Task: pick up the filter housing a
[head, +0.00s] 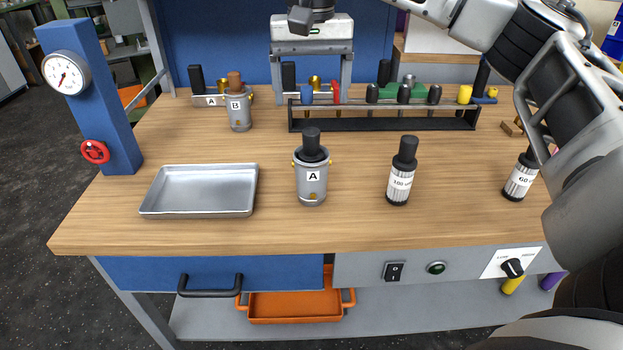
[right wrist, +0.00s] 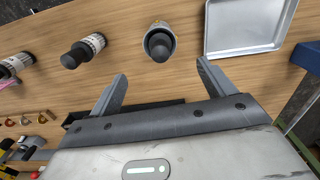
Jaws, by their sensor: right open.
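Filter housing A (head: 312,187) is a grey metal cylinder with a white "A" label, brass fittings and a black knobbed element standing in its top. It stands upright on the wooden bench, right of the metal tray. It also shows from above in the right wrist view (right wrist: 160,41). My right gripper (head: 312,92) is open and empty, behind and above housing A in the head view. In the right wrist view its two fingers (right wrist: 162,72) point toward the housing, apart from it. My left gripper is not in view.
An empty metal tray (head: 200,210) lies left of housing A. A bottle (head: 401,175) with a black cap stands to its right, and another bottle (head: 522,178) farther right. Housing B (head: 239,110) and a rack (head: 385,122) of tools stand behind. A gauge post (head: 92,100) rises at left.

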